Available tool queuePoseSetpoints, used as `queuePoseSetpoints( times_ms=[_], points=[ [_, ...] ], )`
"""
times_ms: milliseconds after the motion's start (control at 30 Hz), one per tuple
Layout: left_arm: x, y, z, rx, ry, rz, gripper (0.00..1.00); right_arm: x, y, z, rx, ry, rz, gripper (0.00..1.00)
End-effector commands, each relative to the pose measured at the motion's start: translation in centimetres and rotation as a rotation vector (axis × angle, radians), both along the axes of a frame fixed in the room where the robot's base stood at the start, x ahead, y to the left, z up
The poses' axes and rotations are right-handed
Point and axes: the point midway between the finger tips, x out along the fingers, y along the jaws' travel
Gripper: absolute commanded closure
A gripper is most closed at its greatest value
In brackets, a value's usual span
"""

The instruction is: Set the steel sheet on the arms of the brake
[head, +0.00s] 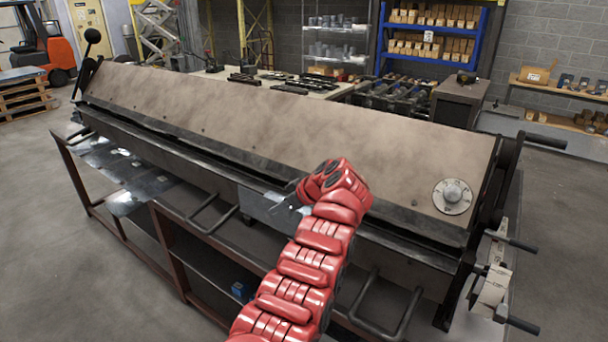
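The brake (300,135) is a long machine with a broad brown sloping face, running from the left back to the right front. A small grey steel sheet (258,206) shows at the middle of its front edge. My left gripper (287,198), on a red arm coming up from the bottom, is at the right part of this sheet. The red wrist hides part of the fingers, so I cannot tell whether they are closed on it. Whether the sheet rests on the brake is also unclear. My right gripper is out of view.
A low table with a dark red frame (168,235) stands before the brake, with shiny flat pieces (125,201) at its left end. Looped bars (213,212) and a black-handled lever (92,37) stick out from the brake. Dark handles (543,141) project at its right end.

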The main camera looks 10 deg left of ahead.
Motion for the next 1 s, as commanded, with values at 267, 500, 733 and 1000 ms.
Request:
queuePoseSetpoints(
  times_ms=[267,500,733,1000],
  points=[
    [0.0,0.0,0.0,0.0,0.0,0.0,0.61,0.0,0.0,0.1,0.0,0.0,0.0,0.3],
    [-0.1,-0.5,0.3,0.0,-0.001,-0.001,0.61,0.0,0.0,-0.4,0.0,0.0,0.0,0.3],
    [-1.2,-3.5,2.8,-0.001,-0.005,-0.004,0.61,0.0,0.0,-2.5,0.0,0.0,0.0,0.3],
    [-3.1,-8.0,7.5,0.0,0.001,-0.003,0.61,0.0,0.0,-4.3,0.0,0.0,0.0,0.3]
  ],
)
